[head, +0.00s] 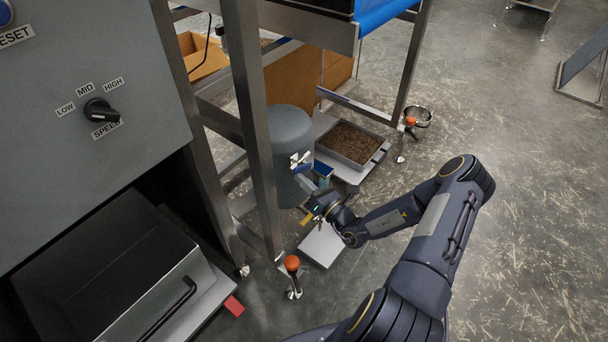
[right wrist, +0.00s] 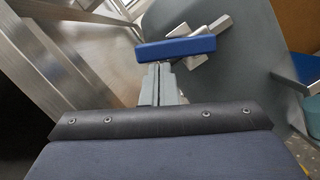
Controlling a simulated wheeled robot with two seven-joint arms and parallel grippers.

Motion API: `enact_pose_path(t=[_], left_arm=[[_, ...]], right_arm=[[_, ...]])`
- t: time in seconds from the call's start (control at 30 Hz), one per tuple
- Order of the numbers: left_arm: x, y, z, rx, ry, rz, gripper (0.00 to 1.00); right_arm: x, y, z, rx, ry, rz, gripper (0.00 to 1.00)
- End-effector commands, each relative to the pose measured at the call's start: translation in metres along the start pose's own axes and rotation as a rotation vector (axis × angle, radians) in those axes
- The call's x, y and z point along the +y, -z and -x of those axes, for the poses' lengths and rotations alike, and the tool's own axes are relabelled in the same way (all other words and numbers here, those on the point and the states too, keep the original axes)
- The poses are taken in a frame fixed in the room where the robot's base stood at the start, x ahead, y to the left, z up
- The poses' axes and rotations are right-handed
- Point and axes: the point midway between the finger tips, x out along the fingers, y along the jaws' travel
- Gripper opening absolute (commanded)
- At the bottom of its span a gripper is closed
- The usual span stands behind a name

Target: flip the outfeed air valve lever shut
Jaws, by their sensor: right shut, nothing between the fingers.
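The air valve shows in the right wrist view as a blue lever (right wrist: 176,48) on a metal valve body (right wrist: 211,40), against the grey tank (right wrist: 248,85). The lever lies roughly crosswise in that picture. My right gripper (right wrist: 160,72) is shut and empty, with its fingertips right at the near side of the lever; I cannot tell whether they touch it. In the head view the grey tank (head: 287,135) stands under the frame, with the small valve on its right side and my right gripper (head: 306,182) just below it. My left gripper is in neither view.
Steel frame legs (head: 252,120) stand left of the tank. A tray of brown material (head: 386,148) sits to its right. A small white-topped box (head: 322,244) lies below my right wrist, and an orange-topped foot (head: 292,263) stands nearby.

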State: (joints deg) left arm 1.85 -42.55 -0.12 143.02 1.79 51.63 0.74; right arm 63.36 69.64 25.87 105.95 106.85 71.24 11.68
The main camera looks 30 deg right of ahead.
Motion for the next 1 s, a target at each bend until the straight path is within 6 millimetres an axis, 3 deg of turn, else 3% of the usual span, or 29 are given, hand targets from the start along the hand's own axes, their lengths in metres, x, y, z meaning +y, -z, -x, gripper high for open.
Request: enact_pose_path(t=[0.03,0.1,0.6,0.87,1.0], left_arm=[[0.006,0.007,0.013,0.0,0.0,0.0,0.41],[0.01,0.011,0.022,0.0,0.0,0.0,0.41],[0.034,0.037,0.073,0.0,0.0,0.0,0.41],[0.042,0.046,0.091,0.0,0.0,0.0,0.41],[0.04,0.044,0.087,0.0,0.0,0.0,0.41]], right_arm=[[0.006,-0.009,-0.002,-0.002,0.012,-0.045,0.0],[0.008,-0.013,-0.003,-0.002,0.028,-0.108,0.0],[0.012,-0.037,-0.009,-0.002,0.143,-0.568,0.0],[0.008,-0.048,-0.012,-0.002,0.198,-0.785,0.0],[0.006,-0.044,-0.011,-0.001,0.198,-0.792,0.0]])
